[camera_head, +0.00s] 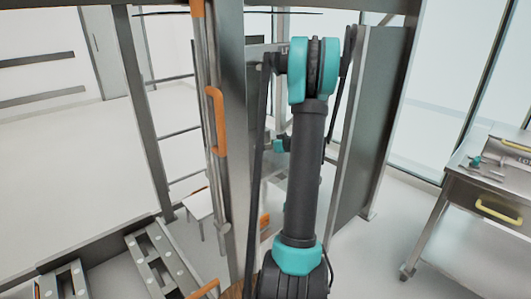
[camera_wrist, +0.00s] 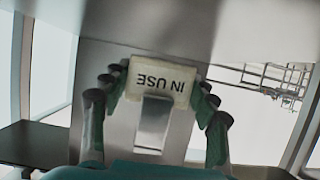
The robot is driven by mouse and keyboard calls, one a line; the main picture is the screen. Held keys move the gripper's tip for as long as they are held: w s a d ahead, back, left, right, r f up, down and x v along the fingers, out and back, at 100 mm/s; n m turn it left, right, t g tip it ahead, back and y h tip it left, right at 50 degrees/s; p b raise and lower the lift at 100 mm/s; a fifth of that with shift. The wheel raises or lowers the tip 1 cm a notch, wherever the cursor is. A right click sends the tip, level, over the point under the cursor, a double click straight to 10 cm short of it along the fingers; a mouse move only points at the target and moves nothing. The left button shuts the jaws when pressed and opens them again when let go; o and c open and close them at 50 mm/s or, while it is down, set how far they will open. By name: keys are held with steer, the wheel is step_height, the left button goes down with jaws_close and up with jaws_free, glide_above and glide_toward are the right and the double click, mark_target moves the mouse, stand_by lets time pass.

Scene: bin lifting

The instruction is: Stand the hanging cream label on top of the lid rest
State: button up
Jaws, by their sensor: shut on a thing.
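The cream label (camera_wrist: 172,72) shows in the wrist view, with the words IN USE upside down in the picture. My gripper (camera_wrist: 160,86) has one finger at each side edge of the label and is shut on it. A narrow grey metal tab (camera_wrist: 153,122) shows just under the label in the picture, between the fingers. I cannot tell whether the tab touches the label, or whether it is part of the lid rest. In the head view my arm hides the label, and I cannot make out the lid rest for sure.
A broad grey metal panel (camera_wrist: 110,60) lies behind the label in the wrist view. In the head view, a steel post (camera_head: 233,120) with an orange handle (camera_head: 217,120) stands left of my arm, and a tall grey panel (camera_head: 372,110) stands right. A metal table (camera_head: 470,190) is far right.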

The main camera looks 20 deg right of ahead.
steer(key=shift+f, duration=1.7)
steer(key=o, duration=1)
steer(key=v, duration=1.2)
steer(key=shift+a, duration=0.1)
